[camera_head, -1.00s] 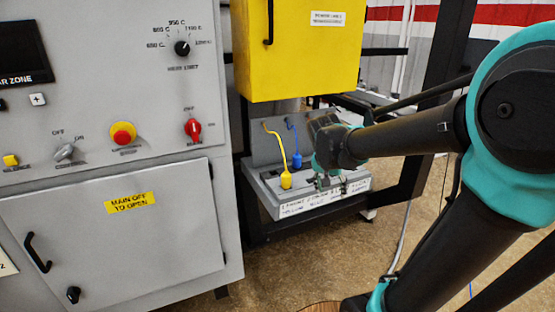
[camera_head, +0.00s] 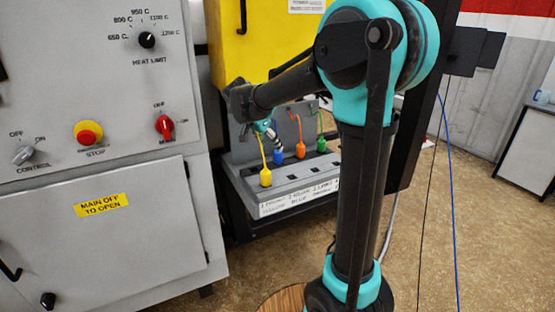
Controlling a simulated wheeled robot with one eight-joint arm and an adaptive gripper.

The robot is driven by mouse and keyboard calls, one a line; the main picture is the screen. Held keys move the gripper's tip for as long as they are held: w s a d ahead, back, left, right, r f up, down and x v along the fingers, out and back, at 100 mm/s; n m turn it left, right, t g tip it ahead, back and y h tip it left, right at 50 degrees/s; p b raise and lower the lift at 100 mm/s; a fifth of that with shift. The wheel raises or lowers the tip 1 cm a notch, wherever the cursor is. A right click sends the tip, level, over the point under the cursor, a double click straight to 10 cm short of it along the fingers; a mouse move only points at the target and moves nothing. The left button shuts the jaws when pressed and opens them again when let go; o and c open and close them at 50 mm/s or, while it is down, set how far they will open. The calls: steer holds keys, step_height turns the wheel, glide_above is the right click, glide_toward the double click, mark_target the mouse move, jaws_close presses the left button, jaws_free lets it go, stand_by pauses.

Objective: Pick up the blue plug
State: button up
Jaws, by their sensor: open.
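The blue plug (camera_head: 278,157) stands upright on the grey ledge of the socket panel (camera_head: 240,198), below the yellow box. It is in the back row, between the yellow plug (camera_head: 265,177) and the orange plug (camera_head: 300,149). My gripper (camera_head: 271,134) is small in the picture, open and empty. It appears just above and slightly left of the blue plug and seems apart from it. My arm hides part of the yellow box, and the exact gap between fingers and plug is hard to tell.
A green plug (camera_head: 321,144) stands right of the orange one. Cords rise from the plugs to the back panel. The yellow box (camera_head: 228,62) hangs above. The grey furnace cabinet (camera_head: 150,220) stands to the left. The front sockets on the ledge are empty.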

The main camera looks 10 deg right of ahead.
mark_target(276, 152)
steer(key=x, duration=0.8)
steer(key=shift+s+f, duration=0.15)
steer(key=c, duration=1.3)
